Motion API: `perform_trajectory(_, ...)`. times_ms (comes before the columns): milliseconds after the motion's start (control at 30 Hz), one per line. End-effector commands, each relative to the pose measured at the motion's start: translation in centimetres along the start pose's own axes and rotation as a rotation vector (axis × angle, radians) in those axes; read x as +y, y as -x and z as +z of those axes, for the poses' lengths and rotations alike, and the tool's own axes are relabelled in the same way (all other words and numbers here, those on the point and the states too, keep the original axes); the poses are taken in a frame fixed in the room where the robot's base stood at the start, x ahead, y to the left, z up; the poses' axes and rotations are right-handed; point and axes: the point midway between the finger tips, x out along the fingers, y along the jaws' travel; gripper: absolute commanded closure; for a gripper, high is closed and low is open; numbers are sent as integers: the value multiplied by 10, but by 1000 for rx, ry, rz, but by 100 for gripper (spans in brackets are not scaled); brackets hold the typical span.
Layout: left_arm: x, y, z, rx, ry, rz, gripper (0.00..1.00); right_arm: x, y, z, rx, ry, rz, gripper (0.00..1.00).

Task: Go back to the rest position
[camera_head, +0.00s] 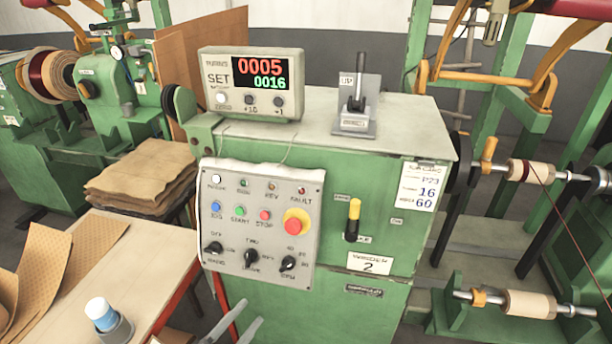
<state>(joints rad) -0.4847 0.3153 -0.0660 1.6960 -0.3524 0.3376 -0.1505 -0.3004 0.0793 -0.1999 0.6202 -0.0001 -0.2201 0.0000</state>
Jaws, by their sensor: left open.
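My left gripper (252,311) shows at the bottom edge, left of centre. Only its two grey fingers are in view, spread apart with nothing between them. They are in front of the lower part of the green winding machine (335,312), below its control panel (262,182). I cannot tell whether they touch anything. The rest of my left arm is out of the picture. My right gripper is not in view.
A counter box (222,64) reading 0005 and 0016 and a black lever (358,92) stand on the machine. Spools (531,173) sit on shafts at right.

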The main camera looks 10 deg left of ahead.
Motion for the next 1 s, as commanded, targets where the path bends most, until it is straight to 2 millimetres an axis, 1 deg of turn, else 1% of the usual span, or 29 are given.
perform_trajectory(67,5,0,7,-17,11,4,56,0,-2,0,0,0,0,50)
perform_trajectory(133,17,1,24,-60,36,16,56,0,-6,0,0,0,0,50)
perform_trajectory(167,25,2,36,-88,54,24,56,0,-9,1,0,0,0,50)
perform_trajectory(267,62,11,85,-219,131,60,56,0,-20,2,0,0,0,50)
perform_trajectory(300,81,17,108,-284,170,78,56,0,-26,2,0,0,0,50)
perform_trajectory(367,112,29,142,-387,229,107,56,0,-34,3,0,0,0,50)
perform_trajectory(400,134,39,163,-456,267,128,56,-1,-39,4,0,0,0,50)
perform_trajectory(467,165,56,192,-559,323,160,56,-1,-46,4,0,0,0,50)
perform_trajectory(500,187,69,209,-629,361,181,56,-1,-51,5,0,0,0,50)
perform_trajectory(567,220,92,233,-734,414,215,56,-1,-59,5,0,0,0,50)
perform_trajectory(600,242,108,247,-805,448,239,56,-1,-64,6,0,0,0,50)
perform_trajectory(667,274,134,265,-912,496,273,56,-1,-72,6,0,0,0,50)
perform_trajectory(700,294,151,275,-979,527,296,56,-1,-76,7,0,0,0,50)
perform_trajectory(800,336,192,290,-1130,586,348,56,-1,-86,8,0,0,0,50)
perform_trajectory(900,364,226,297,-1244,625,386,56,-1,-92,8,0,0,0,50)
perform_trajectory(1000,380,246,298,-1313,648,409,56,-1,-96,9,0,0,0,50)
